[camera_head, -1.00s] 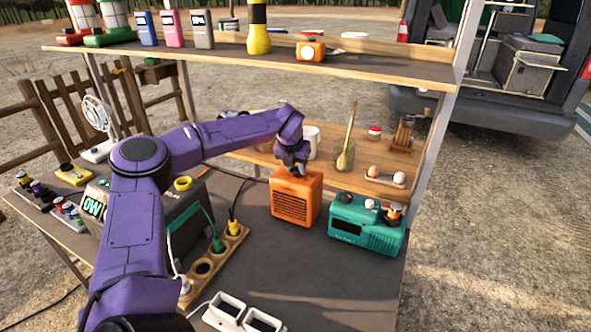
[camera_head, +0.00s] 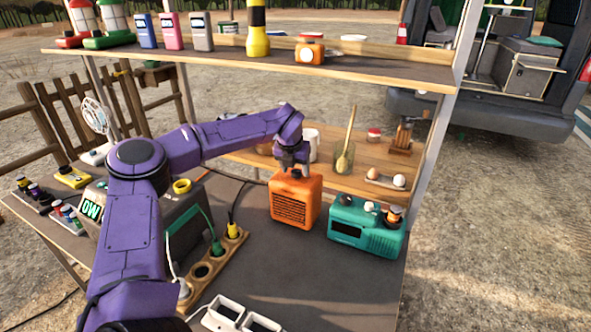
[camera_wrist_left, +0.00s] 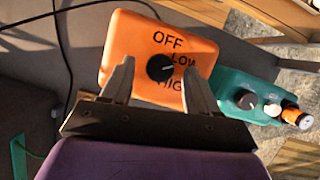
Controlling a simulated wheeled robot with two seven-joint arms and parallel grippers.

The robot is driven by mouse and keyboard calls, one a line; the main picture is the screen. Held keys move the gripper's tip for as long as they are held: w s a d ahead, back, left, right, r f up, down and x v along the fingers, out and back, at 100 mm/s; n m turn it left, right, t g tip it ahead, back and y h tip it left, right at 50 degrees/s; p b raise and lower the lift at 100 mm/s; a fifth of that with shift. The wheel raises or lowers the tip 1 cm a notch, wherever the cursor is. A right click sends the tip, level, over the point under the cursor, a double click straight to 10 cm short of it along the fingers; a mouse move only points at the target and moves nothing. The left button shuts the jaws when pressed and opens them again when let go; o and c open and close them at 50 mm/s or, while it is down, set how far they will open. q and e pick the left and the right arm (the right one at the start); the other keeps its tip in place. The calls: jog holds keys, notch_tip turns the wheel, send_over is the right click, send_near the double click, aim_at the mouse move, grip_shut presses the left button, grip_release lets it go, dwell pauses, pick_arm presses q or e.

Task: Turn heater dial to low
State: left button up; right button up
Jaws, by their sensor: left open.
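The orange heater (camera_head: 296,202) stands on the table, left of the teal radio. In the left wrist view the heater's top (camera_wrist_left: 140,40) carries the words OFF, LOW and HIGH. The black dial (camera_wrist_left: 160,68) sits beside these words, and its white mark points toward LOW. My left gripper (camera_head: 294,168) is above the heater's top. In the left wrist view its two fingers (camera_wrist_left: 158,80) are open, one on each side of the dial, with gaps between. Whether they touch the heater cannot be told. My right gripper is not in view.
The teal radio (camera_head: 365,226) with knobs on top stands close right of the heater. A wooden socket strip (camera_head: 215,262) with plugs and cables lies to the left. The shelf (camera_head: 330,66) overhangs behind. Bare table lies in front of the heater.

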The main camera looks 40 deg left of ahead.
pick_arm(q)
jog(key=b+v, duration=0.1)
jog(key=v, duration=0.8)
jog(key=shift+r, duration=0.3)
jog(key=shift+s+d, duration=0.1)
jog(key=shift+s, duration=0.05)
